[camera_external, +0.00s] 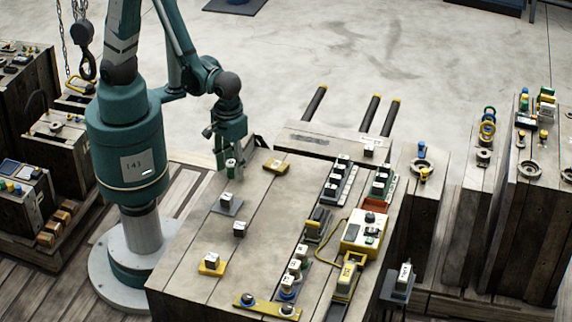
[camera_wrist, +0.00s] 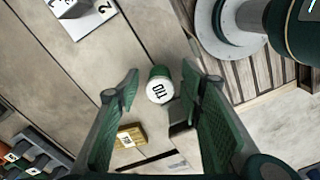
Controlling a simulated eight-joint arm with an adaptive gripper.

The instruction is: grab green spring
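A small green cylinder (camera_wrist: 159,72) with a white lettered top stands on the wooden bench; it could be the green spring, but I see no coils. In the external view the green cylinder (camera_external: 231,168) is just under my gripper (camera_external: 230,158), close to my base. In the wrist view my gripper (camera_wrist: 172,82) is open, with one finger on each side of the cylinder. The cylinder is between the fingertips or just beyond them, with a gap on both sides. I see nothing held.
A yellow block (camera_external: 275,166) lies right of my gripper; it also shows in the wrist view (camera_wrist: 130,136). Labelled racks and a yellow-white box (camera_external: 364,233) fill the bench's right side. The bench's left middle is mostly bare.

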